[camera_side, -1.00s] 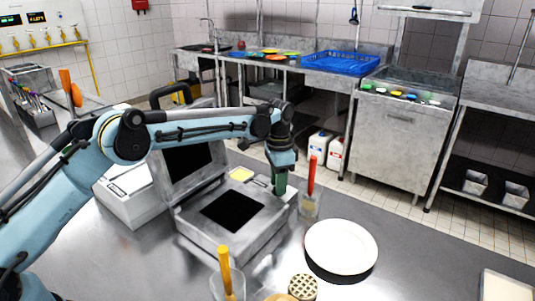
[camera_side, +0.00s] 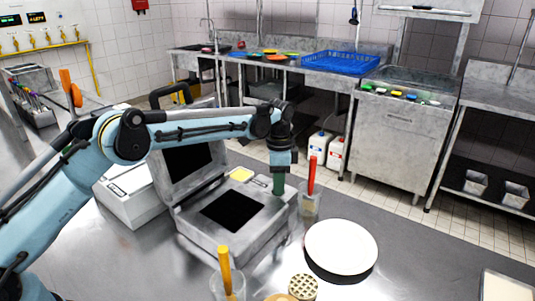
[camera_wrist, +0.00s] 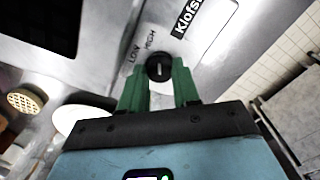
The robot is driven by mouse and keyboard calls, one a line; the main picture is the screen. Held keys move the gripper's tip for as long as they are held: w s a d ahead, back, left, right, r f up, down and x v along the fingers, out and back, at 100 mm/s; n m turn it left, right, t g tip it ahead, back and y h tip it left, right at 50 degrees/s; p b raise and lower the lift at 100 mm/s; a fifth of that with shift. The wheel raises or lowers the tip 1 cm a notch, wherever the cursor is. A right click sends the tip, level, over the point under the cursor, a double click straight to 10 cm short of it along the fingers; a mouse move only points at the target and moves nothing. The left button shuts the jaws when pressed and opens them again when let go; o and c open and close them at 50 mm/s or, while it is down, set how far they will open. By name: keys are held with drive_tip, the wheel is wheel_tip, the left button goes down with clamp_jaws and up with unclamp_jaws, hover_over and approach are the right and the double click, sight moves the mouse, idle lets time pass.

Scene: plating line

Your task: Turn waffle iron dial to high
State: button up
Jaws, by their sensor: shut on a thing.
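The waffle iron (camera_side: 190,232) stands open on the steel counter, its lid (camera_side: 165,185) raised at the back left. Its round black dial (camera_wrist: 159,67) shows in the wrist view, beside the printed words LOW and HIGH. A pale mark on the dial's face runs roughly up and down in that view. I cannot tell which word it points to. My gripper (camera_side: 278,187) points down at the iron's right side. Its green fingers (camera_wrist: 160,80) are shut on the dial, one on each side. In the side view the fingers hide the dial.
A clear holder with a red-handled tool (camera_side: 311,190) stands close to the right of my gripper. A white plate (camera_side: 341,247) lies farther right. A yellow-handled tool in a cup (camera_side: 225,270) and a round waffle (camera_side: 303,287) are in front. A white box (camera_side: 130,200) stands left.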

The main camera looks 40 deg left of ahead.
drive_tip(key=o, duration=1)
drive_tip(key=shift+o, duration=0.2)
wheel_tip(320, 180, up, 12)
drive_tip(key=shift+r, duration=0.1)
